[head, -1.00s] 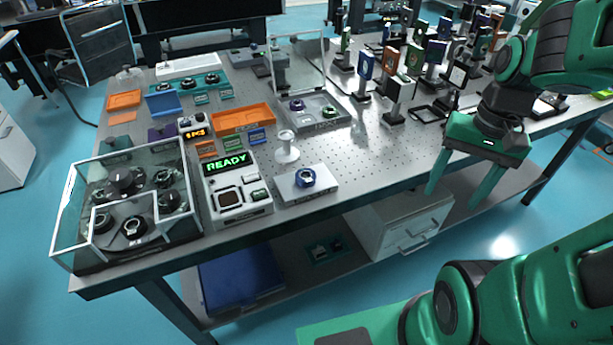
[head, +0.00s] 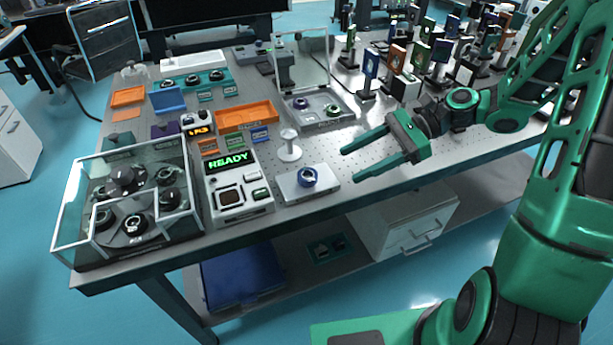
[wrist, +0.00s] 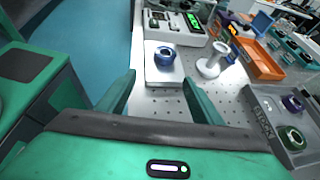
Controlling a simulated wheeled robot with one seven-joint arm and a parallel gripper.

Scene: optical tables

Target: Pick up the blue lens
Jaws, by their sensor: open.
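The blue lens (head: 307,177) is a blue ring-shaped piece on a flat white block (head: 328,187) near the table's front edge. In the wrist view the blue lens (wrist: 165,55) lies ahead of my fingers, between their lines and apart from them. My gripper (head: 348,165) is open and empty, above the table to the right of the lens, with its green fingers pointing left towards it. In the wrist view my gripper (wrist: 158,82) shows both fingers spread wide.
A white spool-shaped stand (head: 289,148) stands just behind the block. The READY device (head: 236,197) and a glass-walled box (head: 75,225) are to the left. A grey tray (head: 330,122) holds a purple and a green ring. Upright mounted optics crowd the back right.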

